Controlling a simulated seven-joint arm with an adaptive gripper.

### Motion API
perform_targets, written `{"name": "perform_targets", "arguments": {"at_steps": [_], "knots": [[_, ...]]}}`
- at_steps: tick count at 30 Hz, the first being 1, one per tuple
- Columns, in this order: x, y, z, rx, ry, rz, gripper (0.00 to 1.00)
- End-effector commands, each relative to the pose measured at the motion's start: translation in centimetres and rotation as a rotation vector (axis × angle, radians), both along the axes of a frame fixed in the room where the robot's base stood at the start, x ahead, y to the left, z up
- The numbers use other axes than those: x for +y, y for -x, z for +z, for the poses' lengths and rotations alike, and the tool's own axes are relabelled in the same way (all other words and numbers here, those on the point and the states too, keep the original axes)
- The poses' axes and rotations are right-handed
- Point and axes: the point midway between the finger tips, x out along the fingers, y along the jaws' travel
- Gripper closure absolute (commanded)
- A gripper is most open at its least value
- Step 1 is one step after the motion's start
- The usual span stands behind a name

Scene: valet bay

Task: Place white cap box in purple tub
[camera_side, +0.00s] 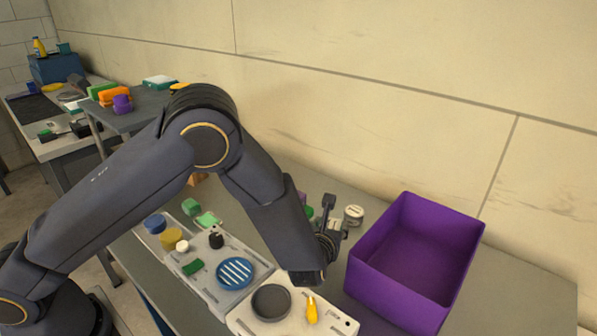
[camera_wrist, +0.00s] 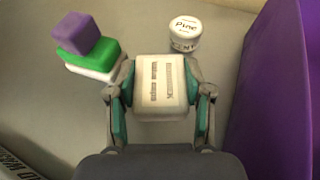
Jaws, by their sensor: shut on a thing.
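The white cap box (camera_wrist: 160,85), a pale block with brown lettering, sits between the fingers of my gripper (camera_wrist: 161,125) in the wrist view. Both fingers press its sides, so my gripper is shut on it. In the side view my gripper (camera_side: 332,240) is just left of the purple tub (camera_side: 425,240), outside it, and the arm largely hides the box. The tub is open-topped and looks empty in the part that shows. Its purple wall (camera_wrist: 282,105) fills the right of the wrist view.
A round white tin marked Pine (camera_wrist: 186,32) stands beyond the box. A stack of purple, green and white blocks (camera_wrist: 88,48) is at left. Pale trays (camera_side: 300,318) with round pads lie in front of the arm. Bare table lies right of the tub.

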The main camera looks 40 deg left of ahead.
Motion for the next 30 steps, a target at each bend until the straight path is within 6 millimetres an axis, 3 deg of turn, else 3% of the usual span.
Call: {"name": "perform_targets", "arguments": {"at_steps": [6, 12, 23, 24, 30], "knots": [[-0.3, -1.3, -1.7, 0.001, -0.001, 0.001, 0.84], [-0.2, -1.2, -4.3, 0.0, -0.002, 0.001, 0.84], [-0.3, -1.1, -4.6, -0.001, -0.001, 0.001, 0.84], [-0.3, -1.1, -4.7, -0.001, -0.001, 0.001, 0.48], [-0.3, -1.1, -4.7, -0.001, 0.0, 0.0, 0.27]]}}
